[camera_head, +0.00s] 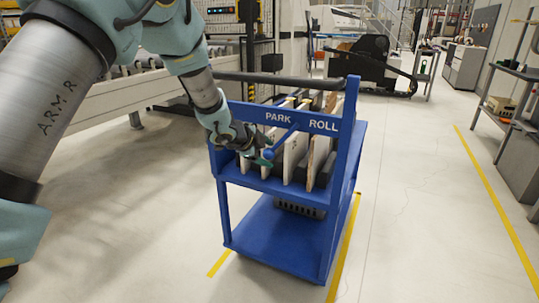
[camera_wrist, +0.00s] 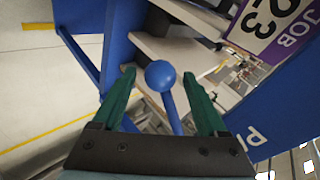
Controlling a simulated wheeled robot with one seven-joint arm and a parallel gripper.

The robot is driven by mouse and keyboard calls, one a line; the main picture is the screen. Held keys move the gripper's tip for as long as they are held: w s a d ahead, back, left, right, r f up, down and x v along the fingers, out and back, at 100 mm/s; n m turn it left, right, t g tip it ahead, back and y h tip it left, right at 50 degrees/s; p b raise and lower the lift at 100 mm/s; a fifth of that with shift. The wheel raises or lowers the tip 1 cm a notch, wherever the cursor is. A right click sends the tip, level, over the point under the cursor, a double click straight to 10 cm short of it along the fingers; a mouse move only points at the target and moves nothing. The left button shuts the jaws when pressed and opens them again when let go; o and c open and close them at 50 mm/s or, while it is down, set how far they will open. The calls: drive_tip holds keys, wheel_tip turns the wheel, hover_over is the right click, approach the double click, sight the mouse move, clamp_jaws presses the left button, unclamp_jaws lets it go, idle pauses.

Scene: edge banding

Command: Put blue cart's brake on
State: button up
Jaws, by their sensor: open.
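The blue cart (camera_head: 275,238) stands on the floor ahead, with a front rail lettered PARK on the left and ROLL on the right. A blue brake lever with a round knob (camera_head: 269,154) slants down and left from between the words, its knob below PARK. In the wrist view the knob (camera_wrist: 160,75) and its rod lie between my green fingers. My gripper (camera_head: 262,158) is open around the knob, with gaps visible on both sides. In the head view my gripper partly covers the rail's left end.
Several upright white and brown boards (camera_head: 313,160) stand in the cart's upper tray, behind the lever. A purple job label (camera_wrist: 270,22) shows in the wrist view. Yellow lines (camera_head: 500,210) mark the floor. A shelf rack (camera_head: 505,120) stands at right; the floor between is clear.

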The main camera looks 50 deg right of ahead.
drive_tip(key=v, duration=0.9)
drive_tip(key=shift+r, duration=0.1)
